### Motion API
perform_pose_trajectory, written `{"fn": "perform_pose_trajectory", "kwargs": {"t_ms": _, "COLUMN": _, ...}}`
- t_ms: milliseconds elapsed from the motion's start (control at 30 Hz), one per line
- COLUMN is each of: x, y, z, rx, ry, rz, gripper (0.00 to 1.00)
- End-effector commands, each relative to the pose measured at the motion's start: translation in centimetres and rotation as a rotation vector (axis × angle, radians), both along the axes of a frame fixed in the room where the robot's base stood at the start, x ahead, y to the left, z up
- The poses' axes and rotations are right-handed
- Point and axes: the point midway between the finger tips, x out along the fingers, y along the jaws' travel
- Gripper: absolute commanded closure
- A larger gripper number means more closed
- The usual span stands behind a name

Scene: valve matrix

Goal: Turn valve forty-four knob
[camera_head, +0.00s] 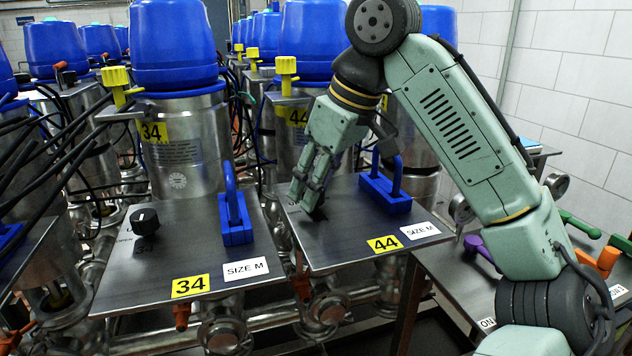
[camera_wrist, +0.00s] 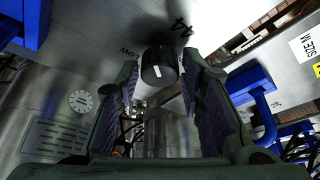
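The valve forty-four plate (camera_head: 335,242) is a grey metal panel with a yellow 44 label (camera_head: 385,244) and a SIZE M label at its front edge. My gripper (camera_head: 312,205) points down at the left part of this plate. In the wrist view the black knob (camera_wrist: 159,66), with a white mark on its side, sits between my two fingertips, beside the printed 44. The fingers are apart, with a narrow gap visible on each side of the knob.
A blue handle (camera_head: 385,192) stands on the same plate, right of my gripper. To the left is the valve 34 plate (camera_head: 150,280) with its own black knob (camera_head: 145,221) and blue handle (camera_head: 236,220). A side table with coloured handles (camera_head: 485,250) stands at the right.

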Motion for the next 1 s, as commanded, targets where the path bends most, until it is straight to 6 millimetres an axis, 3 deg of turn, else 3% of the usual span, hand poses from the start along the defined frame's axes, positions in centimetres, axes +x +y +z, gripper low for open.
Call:
{"fn": "perform_pose_trajectory", "kwargs": {"t_ms": 467, "x": 0.0, "y": -0.01, "z": 0.02, "rx": 0.0, "ry": 0.0, "rz": 0.0, "gripper": 0.99}}
{"fn": "perform_pose_trajectory", "kwargs": {"t_ms": 767, "x": -0.04, "y": 0.01, "z": 0.03, "rx": 0.0, "ry": 0.0, "rz": -0.038, "gripper": 0.99}}
{"fn": "perform_pose_trajectory", "kwargs": {"t_ms": 1000, "x": -0.11, "y": 0.06, "z": 0.03, "rx": -0.001, "ry": -0.001, "rz": -0.176, "gripper": 0.99}}
